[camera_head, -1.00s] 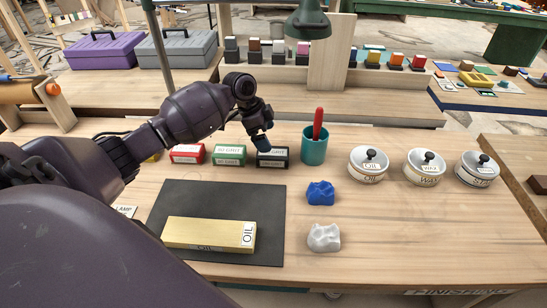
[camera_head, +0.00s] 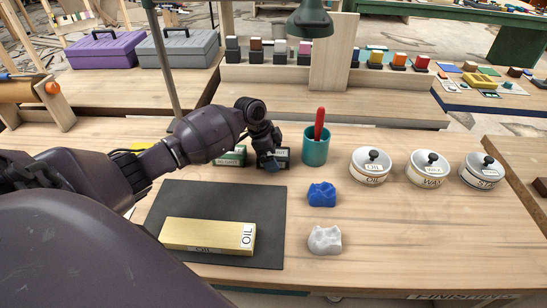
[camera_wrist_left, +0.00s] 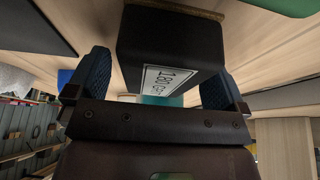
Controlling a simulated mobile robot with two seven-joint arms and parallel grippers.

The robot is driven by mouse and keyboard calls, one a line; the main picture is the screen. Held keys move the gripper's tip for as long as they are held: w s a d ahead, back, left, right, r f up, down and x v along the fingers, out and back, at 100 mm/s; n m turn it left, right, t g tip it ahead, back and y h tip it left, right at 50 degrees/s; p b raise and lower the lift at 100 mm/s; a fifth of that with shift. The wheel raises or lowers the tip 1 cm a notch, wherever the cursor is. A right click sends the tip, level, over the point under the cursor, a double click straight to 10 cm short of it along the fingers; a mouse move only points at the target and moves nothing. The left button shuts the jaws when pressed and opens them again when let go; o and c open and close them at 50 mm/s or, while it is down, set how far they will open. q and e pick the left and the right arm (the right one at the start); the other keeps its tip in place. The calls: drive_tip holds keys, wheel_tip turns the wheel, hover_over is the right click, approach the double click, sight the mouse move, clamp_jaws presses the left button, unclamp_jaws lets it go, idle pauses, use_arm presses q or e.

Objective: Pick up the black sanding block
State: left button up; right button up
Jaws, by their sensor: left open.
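The black sanding block (camera_head: 283,157) stands on the bench, left of the teal cup, mostly hidden behind my left gripper in the head view. In the left wrist view the black block (camera_wrist_left: 185,40) shows a white label reading 180 and sits between the two blue finger pads. My left gripper (camera_head: 271,165) is open around it; the wrist view shows the gripper (camera_wrist_left: 160,85) with a gap beside the left finger. The right gripper is not in view.
The green block (camera_head: 231,157) stands just left of the black one. The teal cup (camera_head: 315,148) with a red handle is close on the right. A dark mat (camera_head: 220,195) with a yellow OIL block (camera_head: 205,235), and blue (camera_head: 321,194) and white (camera_head: 324,240) lumps lie nearer.

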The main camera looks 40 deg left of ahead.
use_arm(q)
drive_tip(key=shift+f, duration=0.25)
idle(0.5)
drive_tip(key=c, duration=1.1)
